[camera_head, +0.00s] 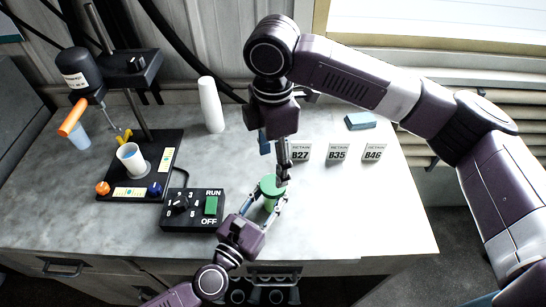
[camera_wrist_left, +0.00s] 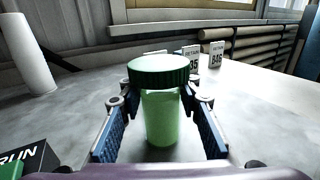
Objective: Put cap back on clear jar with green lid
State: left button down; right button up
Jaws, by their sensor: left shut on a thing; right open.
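The clear jar (camera_head: 269,204) stands on the worktop, with green showing through its wall. The green lid (camera_head: 271,186) is at its mouth; in the left wrist view the lid (camera_wrist_left: 160,70) looks level on top of the jar (camera_wrist_left: 163,118). Whether it is screwed down I cannot tell. My left gripper (camera_head: 263,204) is shut on the jar, with one blue-padded finger on each side below the lid. My right gripper (camera_head: 283,172) is open and points down, just above and beside the lid's right edge. Its fingertips partly overlap the lid in the head view.
A black control box (camera_head: 192,209) with a green switch stands left of the jar. The disperser stand (camera_head: 145,165) with a white beaker (camera_head: 131,158) is further left. Label cards (camera_head: 337,153), a blue block (camera_head: 360,121) and a white roll (camera_head: 211,105) are behind. The worktop's right side is clear.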

aim_at(273, 184)
notch_tip(273, 184, down, 8)
jog(key=shift+r, duration=0.25)
jog(key=shift+c, duration=0.3)
jog(key=c, duration=1.2)
jog(key=shift+o, duration=0.2)
jog(key=m, duration=0.8)
jog(key=o, duration=1.4)
